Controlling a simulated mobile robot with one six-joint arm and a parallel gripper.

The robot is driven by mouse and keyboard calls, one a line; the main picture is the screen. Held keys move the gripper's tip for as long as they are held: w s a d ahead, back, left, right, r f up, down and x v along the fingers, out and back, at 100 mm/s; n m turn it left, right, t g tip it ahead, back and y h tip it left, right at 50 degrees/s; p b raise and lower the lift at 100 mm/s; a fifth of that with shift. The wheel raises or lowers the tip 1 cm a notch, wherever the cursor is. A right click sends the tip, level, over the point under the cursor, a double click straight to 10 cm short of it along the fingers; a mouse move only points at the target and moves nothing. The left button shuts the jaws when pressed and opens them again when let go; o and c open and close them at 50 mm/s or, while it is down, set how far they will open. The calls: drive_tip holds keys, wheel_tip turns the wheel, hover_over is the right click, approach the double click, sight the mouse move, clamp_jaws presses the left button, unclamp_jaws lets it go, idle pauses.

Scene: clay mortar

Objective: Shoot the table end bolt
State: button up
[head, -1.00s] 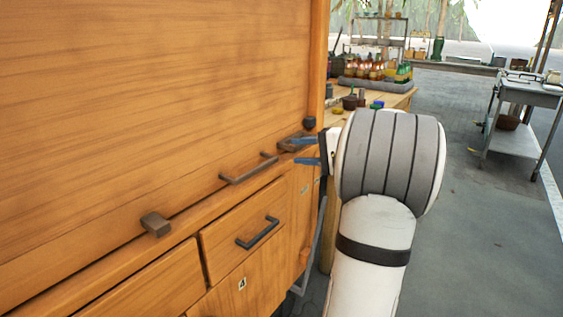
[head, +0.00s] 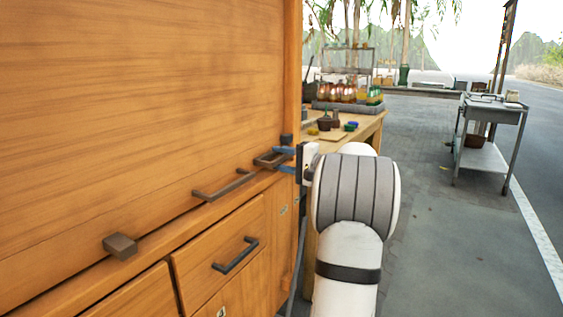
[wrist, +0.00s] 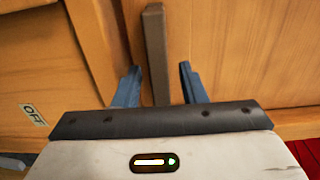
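A dark brown bolt (head: 270,160) sits at the far right end of the wooden cabinet's ledge, beside the corner post. In the wrist view a dark brown bar (wrist: 155,50), which looks like the bolt's handle, runs down between my fingers. My gripper (head: 285,160) is at the bolt with its blue fingers apart. In the wrist view my gripper (wrist: 161,85) is open, one finger on each side of the bar, with a gap showing on both sides. The bar's lower end is hidden behind the gripper body.
A long handle (head: 224,185) and a square brown block (head: 120,246) sit along the ledge. A drawer handle (head: 236,255) is below. An "OFF" label (wrist: 34,115) shows in the wrist view. A workbench (head: 368,128) stands behind; a grey cart (head: 494,115) stands right, with clear paving between.

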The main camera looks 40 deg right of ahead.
clamp_jaws()
idle(0.4)
